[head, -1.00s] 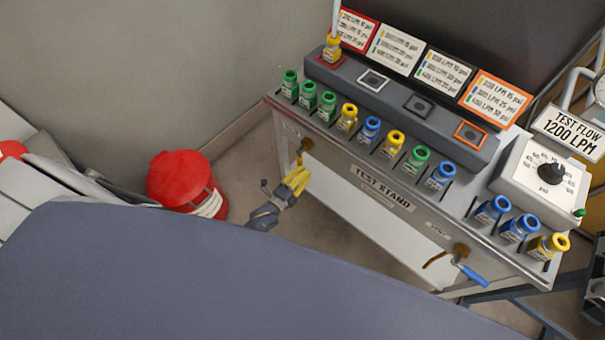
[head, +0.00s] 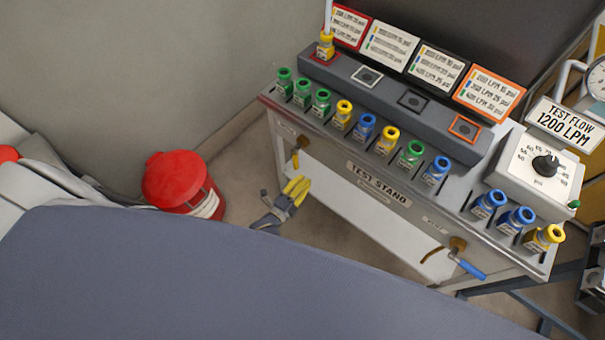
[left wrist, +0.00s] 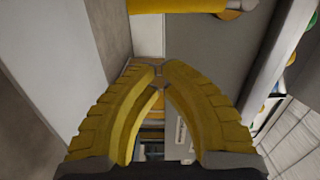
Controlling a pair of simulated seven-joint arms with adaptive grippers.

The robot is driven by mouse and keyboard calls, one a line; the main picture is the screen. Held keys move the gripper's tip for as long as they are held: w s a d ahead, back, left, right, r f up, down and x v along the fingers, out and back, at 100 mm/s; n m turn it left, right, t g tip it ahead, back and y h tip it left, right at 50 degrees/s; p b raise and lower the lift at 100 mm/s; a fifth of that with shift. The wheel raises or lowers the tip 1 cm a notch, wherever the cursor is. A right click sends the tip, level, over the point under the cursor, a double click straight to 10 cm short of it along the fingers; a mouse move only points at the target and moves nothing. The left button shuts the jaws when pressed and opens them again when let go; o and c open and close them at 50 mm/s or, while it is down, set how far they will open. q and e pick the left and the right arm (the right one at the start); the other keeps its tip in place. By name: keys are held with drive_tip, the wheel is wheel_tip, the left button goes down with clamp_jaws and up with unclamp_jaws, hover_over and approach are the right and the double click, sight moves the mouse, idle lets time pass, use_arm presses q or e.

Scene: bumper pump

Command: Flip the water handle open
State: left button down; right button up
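On the test stand's front (head: 335,160), a valve with a blue handle (head: 468,266) sits at the lower right; the handle slants down to the right. At the left end another valve (head: 302,143) has a short yellow handle (head: 295,158) hanging down. My right gripper is out of view.
A red bucket (head: 175,182) stands on the floor to the left. Coloured fittings (head: 365,127) line the stand's top, with a dial box (head: 540,168) at the right. A yellow bar (left wrist: 180,5) crosses the top of the left wrist view.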

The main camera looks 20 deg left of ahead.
use_arm(q)
drive_tip(key=v, duration=0.8)
drive_tip(key=shift+s+a, duration=0.1)
drive_tip(key=shift+a, duration=0.05)
